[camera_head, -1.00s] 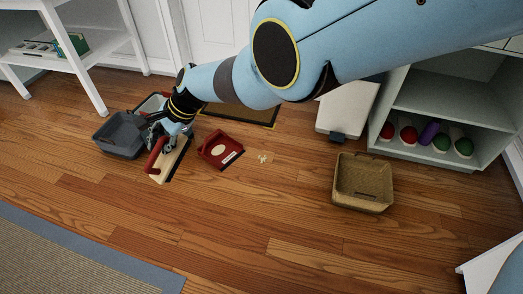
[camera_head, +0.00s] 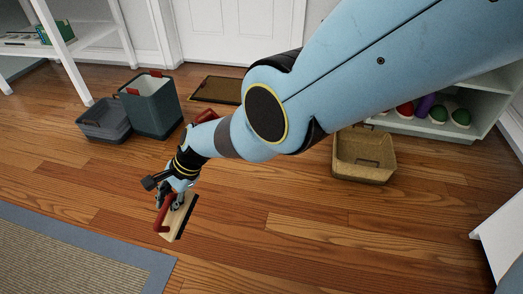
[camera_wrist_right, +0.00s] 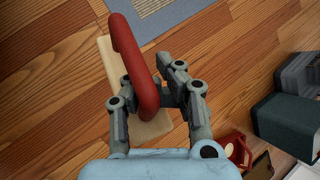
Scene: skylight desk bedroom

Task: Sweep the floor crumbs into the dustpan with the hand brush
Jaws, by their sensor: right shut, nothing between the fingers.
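The hand brush (camera_head: 181,216), a pale wooden block with a red handle and dark bristle edge, is below my right gripper (camera_head: 170,196). In the right wrist view the brush's red handle (camera_wrist_right: 137,62) reaches up close to the fingers of the right gripper (camera_wrist_right: 150,95), which is shut. I cannot tell how the fingers bear on the handle. The red dustpan (camera_head: 207,115) is mostly hidden behind my right arm; part of it also shows in the right wrist view (camera_wrist_right: 236,149). The crumbs are not visible. My left gripper is not in view.
Two grey bins, a low one (camera_head: 104,121) and a tall one (camera_head: 152,105), stand at the left. A brown doormat (camera_head: 217,90) lies by the door. A tan basket (camera_head: 363,158) stands at the right. A rug (camera_head: 70,255) covers the lower left. The wooden floor between is clear.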

